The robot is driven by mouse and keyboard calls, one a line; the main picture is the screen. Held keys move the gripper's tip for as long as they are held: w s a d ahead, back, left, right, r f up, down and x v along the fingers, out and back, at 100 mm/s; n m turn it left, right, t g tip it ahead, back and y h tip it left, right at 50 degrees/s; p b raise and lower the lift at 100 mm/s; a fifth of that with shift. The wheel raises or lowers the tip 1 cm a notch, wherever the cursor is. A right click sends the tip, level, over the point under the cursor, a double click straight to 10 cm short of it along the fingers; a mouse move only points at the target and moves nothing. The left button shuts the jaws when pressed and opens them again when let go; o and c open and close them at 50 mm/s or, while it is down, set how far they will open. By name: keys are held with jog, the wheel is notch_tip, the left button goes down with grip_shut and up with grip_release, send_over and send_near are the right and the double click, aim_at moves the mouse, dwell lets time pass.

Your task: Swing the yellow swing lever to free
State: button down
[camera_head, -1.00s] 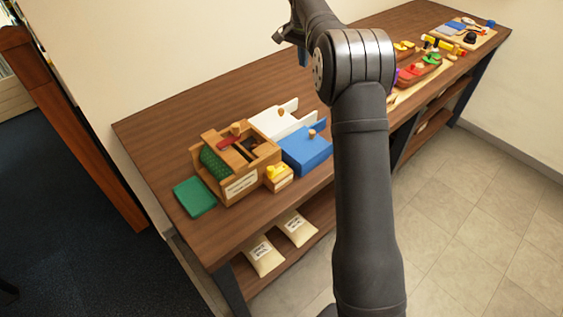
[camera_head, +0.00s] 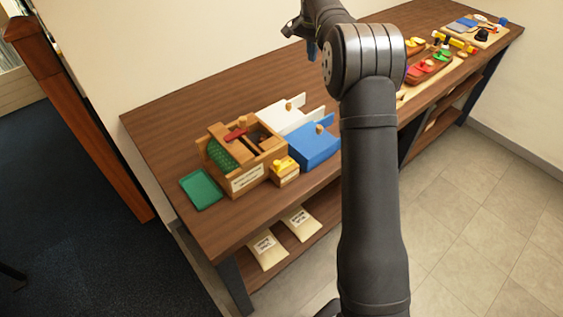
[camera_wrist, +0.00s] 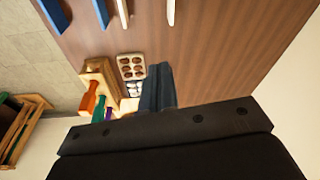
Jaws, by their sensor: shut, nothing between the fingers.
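A yellow lever-like piece (camera_head: 285,163) sits on a small wooden block (camera_head: 286,177) at the front of the workbench, beside a wooden box. It is small, and I cannot tell its exact swing position. My gripper (camera_head: 311,48) is at the top of the head view, partly hidden by my arm, over the back of the bench and well away from the yellow piece. In the wrist view my gripper's dark blue fingers (camera_wrist: 157,88) are together and empty above the bench. The yellow piece is not recognisable in the wrist view.
The wooden box (camera_head: 246,180) with a red top piece stands left of the block. A green tray (camera_head: 201,187) lies at left. The wrist view shows a muffin tin (camera_wrist: 131,66).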

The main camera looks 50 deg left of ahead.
jog(key=c, duration=2.2)
grip_release()
jog(key=c, duration=1.8)
grip_release()
jog(key=shift+s, duration=0.15)
jog(key=o, duration=0.5)
jog(key=s+n, duration=0.1)
jog(key=s, duration=0.2)
jog(key=s+n, duration=0.1)
jog(key=s, duration=0.1)
jog(key=shift+s+d+r+n+h, duration=0.15)
jog(key=shift+d+r+n+h, duration=0.05)
jog(key=shift+r+n+h, duration=0.1)
jog(key=n+g+h, duration=0.2)
jog(key=n+h, duration=0.3)
jog(key=n, duration=0.8)
send_near(276, 162)
jog(key=x, duration=0.9)
jog(key=shift+f, duration=0.1)
jog(key=shift+c, duration=0.5)
grip_shut()
